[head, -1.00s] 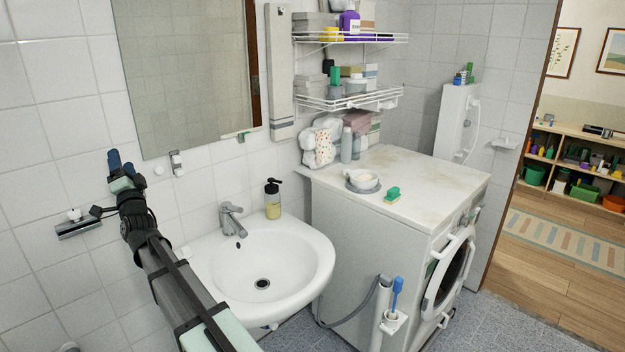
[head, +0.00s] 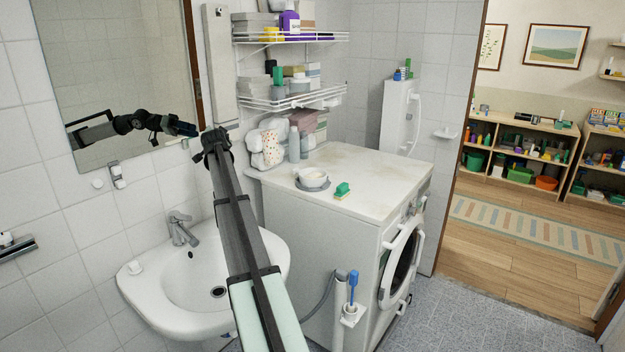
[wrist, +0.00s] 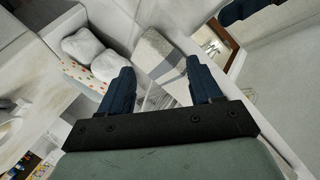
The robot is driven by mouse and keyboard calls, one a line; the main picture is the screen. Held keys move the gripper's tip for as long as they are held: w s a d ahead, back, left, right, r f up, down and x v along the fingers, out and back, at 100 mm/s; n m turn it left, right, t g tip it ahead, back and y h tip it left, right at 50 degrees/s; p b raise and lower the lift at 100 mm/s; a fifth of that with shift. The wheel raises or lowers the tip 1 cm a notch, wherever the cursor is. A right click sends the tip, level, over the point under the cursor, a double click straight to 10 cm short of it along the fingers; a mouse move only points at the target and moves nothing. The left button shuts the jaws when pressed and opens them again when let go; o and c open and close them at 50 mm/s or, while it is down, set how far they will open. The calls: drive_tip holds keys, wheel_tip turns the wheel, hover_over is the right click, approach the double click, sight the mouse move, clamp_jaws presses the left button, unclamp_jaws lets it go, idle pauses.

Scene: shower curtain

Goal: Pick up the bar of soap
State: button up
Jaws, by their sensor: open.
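A small white lump (head: 136,267) sits on the left rim of the sink (head: 150,300) in the head view; it looks like a bar of soap, but it is too small to be sure. No soap is recognisable in the wrist view. My gripper (wrist: 161,86) is open and empty, its two blue fingers spread apart. In the head view my arm reaches over the sink, and its dark end is in front of the tiled wall, above and to the right of the white lump. The fingers are not clear there; the mirror (head: 110,60) reflects them.
Wire shelves (head: 290,103) with bottles and boxes hang above. The floor (head: 470,310) in front is clear.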

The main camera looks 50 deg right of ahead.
drive_tip(key=s+d+f+m+g, duration=0.1)
drive_tip(key=s+d+f+g, duration=0.2)
drive_tip(key=d, duration=0.6)
drive_tip(key=m+g+y, duration=0.1)
drive_tip(key=g+y, duration=0.7)
drive_tip(key=g, duration=0.1)
approach(313, 174)
drive_tip(key=f, duration=0.6)
drive_tip(key=d+f, duration=0.1)
drive_tip(key=f, duration=0.2)
drive_tip(key=shift+s+f, duration=0.15)
drive_tip(key=shift+f, duration=0.1)
drive_tip(key=c, duration=0.8)
